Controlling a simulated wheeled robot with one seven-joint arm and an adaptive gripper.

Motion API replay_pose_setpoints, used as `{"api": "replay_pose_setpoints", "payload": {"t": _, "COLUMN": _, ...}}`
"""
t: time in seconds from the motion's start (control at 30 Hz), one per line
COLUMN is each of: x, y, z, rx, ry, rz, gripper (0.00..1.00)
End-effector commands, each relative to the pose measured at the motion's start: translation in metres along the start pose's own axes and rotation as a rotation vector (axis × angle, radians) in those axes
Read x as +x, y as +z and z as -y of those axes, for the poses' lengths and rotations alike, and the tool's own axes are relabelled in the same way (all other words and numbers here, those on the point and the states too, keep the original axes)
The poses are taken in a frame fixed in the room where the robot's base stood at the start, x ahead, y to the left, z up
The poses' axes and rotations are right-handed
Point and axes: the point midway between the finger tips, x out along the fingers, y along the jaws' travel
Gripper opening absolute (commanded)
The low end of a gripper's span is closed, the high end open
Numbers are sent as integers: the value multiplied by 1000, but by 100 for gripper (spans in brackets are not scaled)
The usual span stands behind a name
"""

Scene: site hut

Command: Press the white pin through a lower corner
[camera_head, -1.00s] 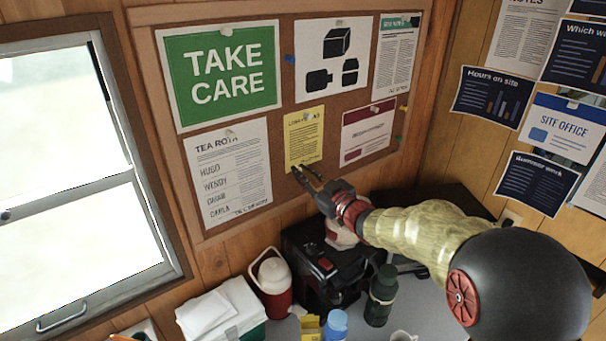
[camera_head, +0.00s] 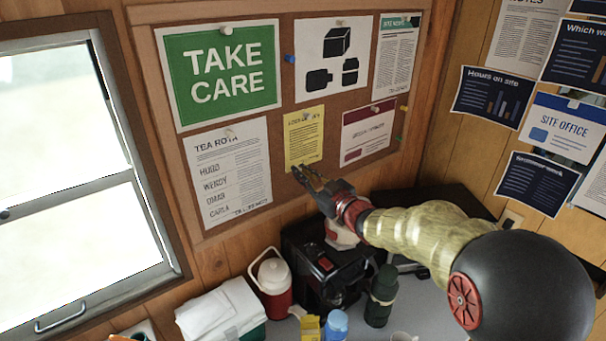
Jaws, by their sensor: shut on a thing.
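A yellow sheet (camera_head: 304,138) hangs on the cork board (camera_head: 290,186), with a pale pin (camera_head: 306,117) near its top. I cannot tell whether the pin's point touches the paper.
Around the yellow sheet hang the tea rota (camera_head: 229,172), a green sign (camera_head: 221,75) and a maroon-banded sheet (camera_head: 368,131). Below stand a black coffee machine (camera_head: 312,268), a red jug (camera_head: 273,277) and a dark green flask (camera_head: 380,296).

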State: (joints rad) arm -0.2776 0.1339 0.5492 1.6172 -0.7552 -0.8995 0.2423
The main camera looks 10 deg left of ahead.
Motion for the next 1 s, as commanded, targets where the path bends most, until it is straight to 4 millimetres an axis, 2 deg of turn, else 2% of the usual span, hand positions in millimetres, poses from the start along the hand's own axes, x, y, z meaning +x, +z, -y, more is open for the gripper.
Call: {"api": "replay_pose_setpoints", "payload": {"t": 1.0, "x": 8, "y": 0, "z": 0, "rx": 0, "ry": 0, "rz": 0, "gripper": 3}}
